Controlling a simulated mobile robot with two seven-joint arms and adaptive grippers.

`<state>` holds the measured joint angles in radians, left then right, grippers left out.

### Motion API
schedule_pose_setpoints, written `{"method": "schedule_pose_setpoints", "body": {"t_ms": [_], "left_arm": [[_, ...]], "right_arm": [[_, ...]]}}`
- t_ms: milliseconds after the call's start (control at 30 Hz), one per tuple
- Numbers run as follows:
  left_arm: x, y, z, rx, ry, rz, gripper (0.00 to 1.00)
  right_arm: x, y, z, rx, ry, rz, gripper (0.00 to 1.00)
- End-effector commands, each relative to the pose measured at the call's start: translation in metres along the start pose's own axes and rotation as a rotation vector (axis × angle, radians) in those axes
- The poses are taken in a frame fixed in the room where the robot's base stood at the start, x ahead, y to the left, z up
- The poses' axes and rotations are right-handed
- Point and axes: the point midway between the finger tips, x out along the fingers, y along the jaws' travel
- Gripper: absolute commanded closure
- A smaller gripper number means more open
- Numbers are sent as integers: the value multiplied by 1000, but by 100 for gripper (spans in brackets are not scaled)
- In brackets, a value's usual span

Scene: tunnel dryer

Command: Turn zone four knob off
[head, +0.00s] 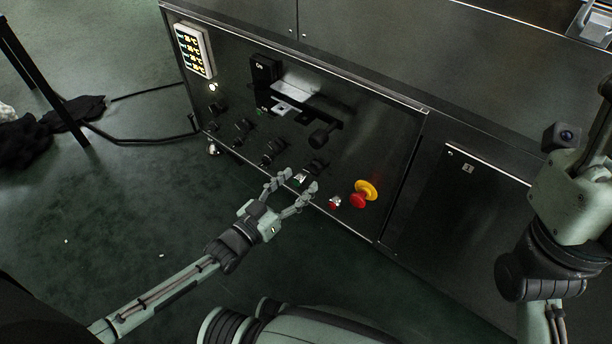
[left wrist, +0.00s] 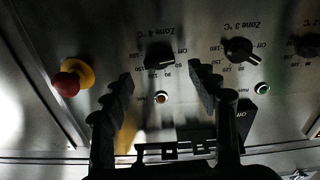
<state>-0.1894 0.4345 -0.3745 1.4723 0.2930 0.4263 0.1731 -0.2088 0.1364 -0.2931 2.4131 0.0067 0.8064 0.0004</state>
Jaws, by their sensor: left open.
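The zone four knob (left wrist: 159,55) is a black knob on the steel panel, under the upside-down "Zone 4 °C" label in the left wrist view. Numbers and "Off" ring it; its exact setting is hard to read. In the head view a black knob (head: 318,168) lies just beyond my left fingertips, likely the same one. My left gripper (head: 299,182) is open and empty in front of the panel. In the left wrist view its fingers (left wrist: 161,75) stand on either side of the knob, apparently short of touching it. My right arm shows at the right; its gripper is out of frame.
A red emergency button (head: 359,199) on a yellow base sits right of the knob. The zone three knob (left wrist: 238,50) is on its other side. A small orange-red lamp (left wrist: 161,97) shows between the fingers.

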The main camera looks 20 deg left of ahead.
Motion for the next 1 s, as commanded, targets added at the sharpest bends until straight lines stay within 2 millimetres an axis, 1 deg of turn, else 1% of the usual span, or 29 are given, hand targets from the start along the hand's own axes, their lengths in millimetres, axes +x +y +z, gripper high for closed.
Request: {"method": "schedule_pose_setpoints", "body": {"t_ms": [33,100,233,367,567,600,1000], "left_arm": [[10,0,1,-1,4,0,40],[20,0,2,-2,2,0,40],[32,0,1,-2,1,1,40],[38,0,1,-3,-1,1,40],[38,0,0,-3,-1,0,40],[38,0,0,-3,-1,0,42],[38,0,0,-3,-1,1,90]], "right_arm": [[-1,0,0,-2,8,-7,60],[1,-1,0,-5,18,-16,60],[3,-2,0,-8,24,-33,60],[6,-3,0,-10,30,-45,60],[6,-3,0,-10,33,-45,60],[6,-3,-1,-10,33,-45,60],[6,-2,-1,-10,33,-39,60]]}}
